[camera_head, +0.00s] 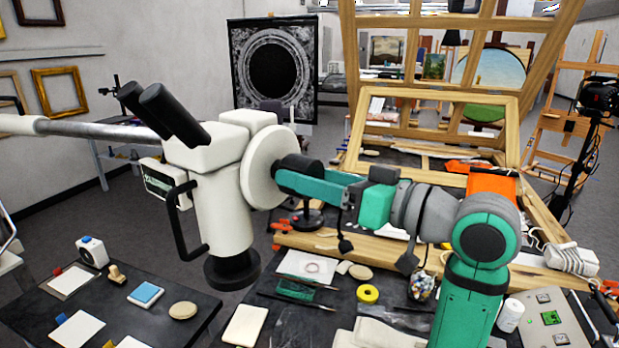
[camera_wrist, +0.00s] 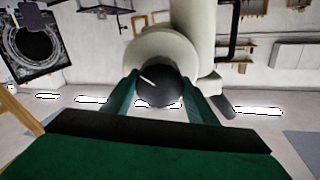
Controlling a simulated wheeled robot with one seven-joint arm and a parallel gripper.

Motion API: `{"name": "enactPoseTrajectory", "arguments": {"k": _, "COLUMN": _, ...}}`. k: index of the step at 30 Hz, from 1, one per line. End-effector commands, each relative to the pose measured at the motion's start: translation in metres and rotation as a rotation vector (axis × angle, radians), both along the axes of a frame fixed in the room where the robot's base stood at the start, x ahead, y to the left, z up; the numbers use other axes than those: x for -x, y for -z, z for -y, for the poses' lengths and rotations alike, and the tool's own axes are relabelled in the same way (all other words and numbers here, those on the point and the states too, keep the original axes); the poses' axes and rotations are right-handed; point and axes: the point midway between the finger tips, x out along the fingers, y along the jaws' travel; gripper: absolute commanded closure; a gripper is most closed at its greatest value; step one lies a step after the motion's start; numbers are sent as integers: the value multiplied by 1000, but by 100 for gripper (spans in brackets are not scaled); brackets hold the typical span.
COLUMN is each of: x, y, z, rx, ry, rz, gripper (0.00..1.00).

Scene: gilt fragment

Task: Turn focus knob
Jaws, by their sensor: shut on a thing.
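The focus knob is a round black knob (camera_head: 294,173) on the white disc (camera_head: 262,165) at the right side of the white microscope head (camera_head: 218,205). In the wrist view, the dark knob (camera_wrist: 160,86) has a pale line mark and sits between my two green fingers. My gripper (camera_head: 300,182) comes from the right and is shut on the knob, with a finger on each side in the wrist view (camera_wrist: 160,95). The near finger hides part of the knob in the head view. Black eyepieces (camera_head: 165,108) point up to the left, and a black handle (camera_head: 181,215) sticks out below them.
A metal boom (camera_head: 90,129) carries the microscope above dark tables. A wooden easel frame (camera_head: 350,180) stands behind my arm. Yellow tape (camera_head: 367,293), a blue sponge-like block (camera_head: 146,294) and a white bottle (camera_head: 510,316) lie below. Open air surrounds the head.

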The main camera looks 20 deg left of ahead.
Motion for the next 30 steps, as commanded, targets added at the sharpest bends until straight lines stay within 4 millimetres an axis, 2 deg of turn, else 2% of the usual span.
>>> {"name": "enactPoseTrajectory", "arguments": {"k": 19, "x": -1, "y": 0, "z": 1, "rx": -21, "ry": 4, "rz": -67, "gripper": 70}}
{"name": "enactPoseTrajectory", "arguments": {"k": 20, "x": -1, "y": 0, "z": 1, "rx": -21, "ry": 4, "rz": -67, "gripper": 45}}
{"name": "enactPoseTrajectory", "arguments": {"k": 22, "x": -1, "y": 0, "z": 1, "rx": -21, "ry": 4, "rz": -67, "gripper": 29}}
{"name": "enactPoseTrajectory", "arguments": {"k": 30, "x": 0, "y": 0, "z": 1, "rx": -20, "ry": 1, "rz": -67, "gripper": 29}}
